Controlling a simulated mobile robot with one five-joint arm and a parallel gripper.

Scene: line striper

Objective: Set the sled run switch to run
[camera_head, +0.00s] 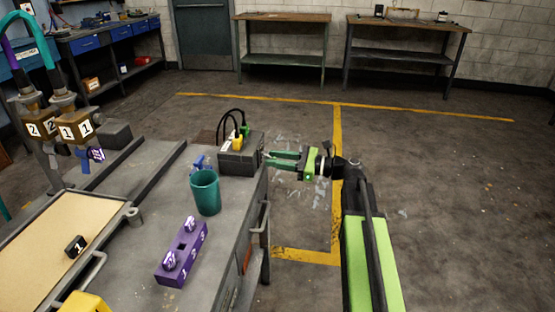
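A dark grey control box (240,158) stands at the far right corner of the grey workbench, with black cables and yellow and green plugs on its top. My gripper (267,158) reaches in from the right, with its two green fingers pointing left at the box's right side. The fingers look parted, with a narrow gap between them and nothing clearly held. The fingertips are close to the box; whether they touch it I cannot tell. The run switch cannot be made out, so its position is not visible.
A teal cup (206,192) stands just in front of the box. A purple numbered block (182,253) lies nearer on the bench (140,235). A tan tray (45,235) with a black block and numbered pipe fittings (75,125) are at left. Floor beyond is clear.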

